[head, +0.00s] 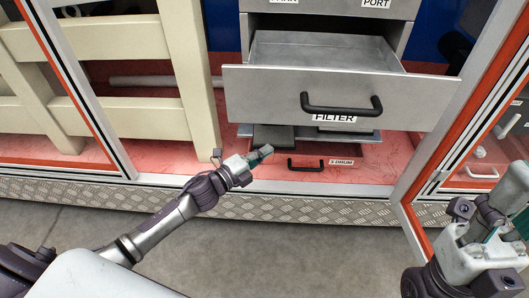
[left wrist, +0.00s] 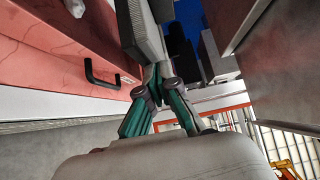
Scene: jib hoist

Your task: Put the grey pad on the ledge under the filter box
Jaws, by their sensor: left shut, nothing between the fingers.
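The filter box (head: 250,85), an open grey drawer labelled FILTER, juts out at the upper middle of the head view. Below it is a thin grey ledge (head: 370,137). A dark grey pad (head: 273,137) lies at the ledge's left part, under the box. My left gripper (head: 267,150) is shut and empty, its tips close to the pad's front edge. In the left wrist view the shut fingertips (left wrist: 157,72) are by the end of a grey slab (left wrist: 143,35); I cannot tell if they touch. My right gripper (head: 490,228) is at the lower right, its jaw unclear.
A black handle (head: 305,164) and a 3 DRUM label (head: 341,162) are on the red floor panel right of my left gripper. A cream frame (head: 188,70) stands to the left. The grey floor (head: 300,250) in front is clear.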

